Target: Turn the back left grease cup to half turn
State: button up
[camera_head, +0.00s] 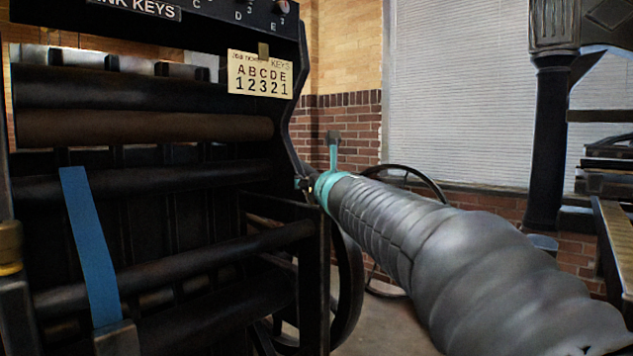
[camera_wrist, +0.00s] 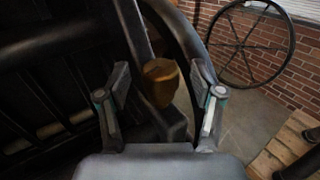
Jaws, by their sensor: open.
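A brass-coloured grease cup (camera_wrist: 161,84) sits on a dark frame member of the press, in the middle of the wrist view. My gripper (camera_wrist: 163,79) is open, with one finger on each side of this cup. A gap shows on both sides, so the fingers look apart from it. In the head view my gripper (camera_head: 306,184) is at the right side of the black press, and the cup there is hidden or too small to tell. Another brass grease cup (camera_head: 9,246) stands at the left edge of the head view. I cannot read any turn mark on either cup.
The black press frame (camera_head: 316,285) and its rollers fill the left. A card (camera_head: 260,76) reads "ABCDE 12321". A spoked wheel (camera_wrist: 252,42) stands by the brick wall. A wooden slatted piece (camera_wrist: 285,150) is at lower right. Bare floor (camera_head: 395,325) lies between.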

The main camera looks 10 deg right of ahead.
jog(key=s, duration=1.1)
jog(key=shift+s+d, duration=0.3)
jog(key=shift+s, duration=0.1)
